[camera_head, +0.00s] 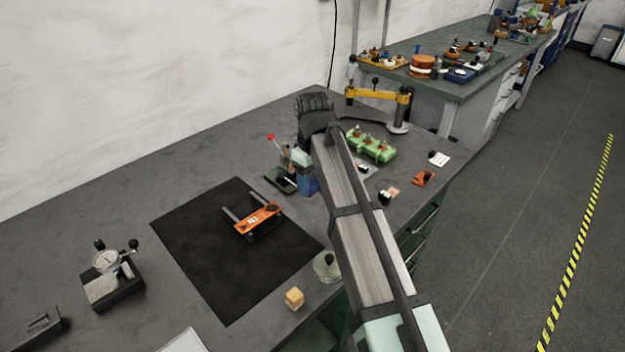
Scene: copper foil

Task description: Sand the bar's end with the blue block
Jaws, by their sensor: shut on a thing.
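My arm reaches from the lower right over the bench, and its far end bends down behind the black joint. My gripper (301,172) is small and partly hidden there, beside the arm link. A blue block (309,184) shows directly below the pale green part, and the gripper appears shut on it. The fingers themselves are not clear. An orange bar (258,218) with a white label lies across two grey rails on the black mat (205,265), left of and nearer than the gripper. The blue block is apart from the bar.
A dark green fixture (281,179) and a red-tipped lever (270,137) stand close to the gripper. A yellow cube (294,298) and a round grey-green piece (327,267) sit at the front edge. A dial gauge (107,262) stands left. A green block (370,146) lies behind my arm.

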